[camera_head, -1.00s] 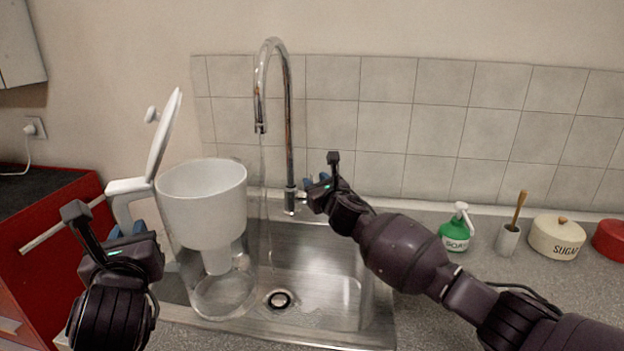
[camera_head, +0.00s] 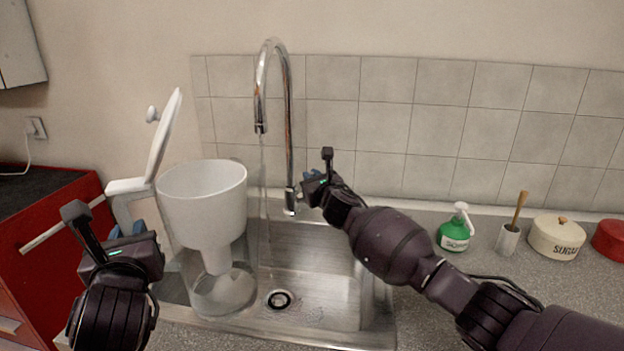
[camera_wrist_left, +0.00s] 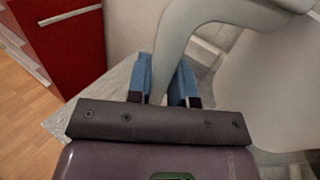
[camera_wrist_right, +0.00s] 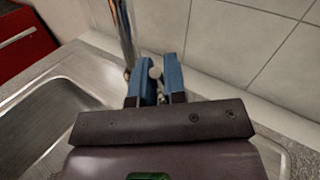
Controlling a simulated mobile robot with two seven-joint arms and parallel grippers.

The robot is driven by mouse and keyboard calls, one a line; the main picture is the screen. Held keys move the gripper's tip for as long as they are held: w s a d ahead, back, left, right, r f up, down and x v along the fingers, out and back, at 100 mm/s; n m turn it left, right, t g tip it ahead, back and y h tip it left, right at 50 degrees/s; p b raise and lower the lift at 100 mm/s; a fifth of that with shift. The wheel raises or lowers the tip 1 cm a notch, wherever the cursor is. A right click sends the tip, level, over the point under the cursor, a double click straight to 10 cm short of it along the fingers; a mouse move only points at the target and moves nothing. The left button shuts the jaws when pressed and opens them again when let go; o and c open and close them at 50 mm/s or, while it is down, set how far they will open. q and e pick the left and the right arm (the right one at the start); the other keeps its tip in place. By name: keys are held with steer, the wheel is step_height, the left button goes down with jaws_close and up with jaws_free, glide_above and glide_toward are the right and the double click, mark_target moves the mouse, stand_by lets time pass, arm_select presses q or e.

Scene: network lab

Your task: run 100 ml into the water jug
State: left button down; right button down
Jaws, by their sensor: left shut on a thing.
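The white water jug (camera_head: 202,205) has a clear lower part and a raised lid (camera_head: 165,135). It is upright at the sink's left side. My left gripper (camera_head: 128,235) is shut on its handle (camera_wrist_left: 185,45). The tap (camera_head: 288,130) arches over the sink, its spout just right of the jug's mouth. A thin water stream (camera_head: 264,185) falls from the spout, passing right of the jug's opening in the head view. My right gripper (camera_head: 314,180) is at the tap's base. Its fingers stand apart around the small lever knob (camera_wrist_right: 155,72), with a gap showing; firm contact cannot be seen.
The steel sink (camera_head: 330,300) lies below, with its drain (camera_head: 279,300) in view. To the right on the counter stand a green soap bottle (camera_head: 455,233), a brush holder (camera_head: 508,240), a sugar tin (camera_head: 556,238) and a red tin (camera_head: 609,240). A red cabinet (camera_head: 60,225) is at left.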

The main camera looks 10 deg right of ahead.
steer(key=shift+w+r, duration=0.1)
steer(key=shift+r, duration=0.1)
steer(key=shift+w+r+g, duration=0.1)
steer(key=shift+w+g, duration=0.05)
steer(key=shift+g, duration=0.15)
steer(key=shift+w+r+m+g, duration=0.1)
steer(key=shift+w+m+g, duration=0.3)
steer(key=shift+g, duration=0.1)
steer(key=shift+w+d+m+g, duration=0.15)
steer(key=shift+w+m+g, duration=0.35)
steer(key=shift+g, duration=0.4)
steer(key=shift+w+d+g, duration=0.1)
steer(key=shift+w+g, duration=0.2)
steer(key=shift+w, duration=0.05)
steer(key=shift+d, duration=0.1)
steer(key=c, duration=1.2)
jaws_free()
steer(key=shift+w+h, duration=0.1)
steer(key=shift+h, duration=0.2)
